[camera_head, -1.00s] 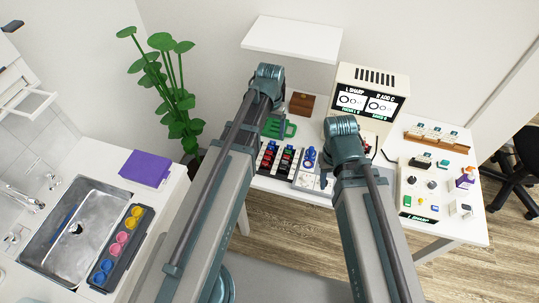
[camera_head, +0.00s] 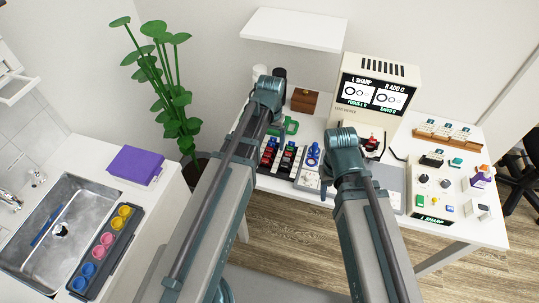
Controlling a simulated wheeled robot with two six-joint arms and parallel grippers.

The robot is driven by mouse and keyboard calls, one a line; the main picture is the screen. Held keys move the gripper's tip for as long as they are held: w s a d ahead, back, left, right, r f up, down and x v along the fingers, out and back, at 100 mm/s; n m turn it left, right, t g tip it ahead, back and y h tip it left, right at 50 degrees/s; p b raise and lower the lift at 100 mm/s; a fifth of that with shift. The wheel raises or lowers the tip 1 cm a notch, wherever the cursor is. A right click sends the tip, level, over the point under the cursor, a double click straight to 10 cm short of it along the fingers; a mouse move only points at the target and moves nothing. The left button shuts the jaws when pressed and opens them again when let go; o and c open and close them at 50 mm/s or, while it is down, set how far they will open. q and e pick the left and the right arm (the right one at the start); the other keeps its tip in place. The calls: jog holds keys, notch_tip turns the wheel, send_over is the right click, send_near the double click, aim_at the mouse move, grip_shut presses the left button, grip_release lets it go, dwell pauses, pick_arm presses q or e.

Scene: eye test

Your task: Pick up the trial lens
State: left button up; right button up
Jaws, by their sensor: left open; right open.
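A lens rack (camera_head: 279,158) with rows of small red, black and blue pieces lies on the white table (camera_head: 405,135), between my two arms. Beside it stands a blue ringed piece (camera_head: 313,155). These are too small to tell which one is the trial lens. My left arm rises from the bottom to a teal joint left of the rack and covers part of the table there. My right arm rises to a teal joint right of the blue piece. Both grippers are hidden beyond these joints, so I see no fingertips and nothing held.
A screen box (camera_head: 368,97) stands at the table's back. A control box (camera_head: 429,187) and a wooden rack (camera_head: 445,134) are at the right. A brown box (camera_head: 304,100) and a green piece (camera_head: 290,126) lie behind the lens rack. A sink (camera_head: 63,229) is at left.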

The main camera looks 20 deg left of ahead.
aim_at(269, 149)
pick_arm(q)
notch_tip(269, 149, down, 5)
jog(key=b, duration=0.4)
jog(key=shift+a+r, duration=0.1)
jog(key=shift+a, duration=0.05)
jog(key=shift+r, duration=0.1)
jog(key=shift+c, duration=0.3)
grip_shut()
jog(key=shift+r, duration=0.1)
notch_tip(269, 149, up, 10)
jog(key=p, duration=1)
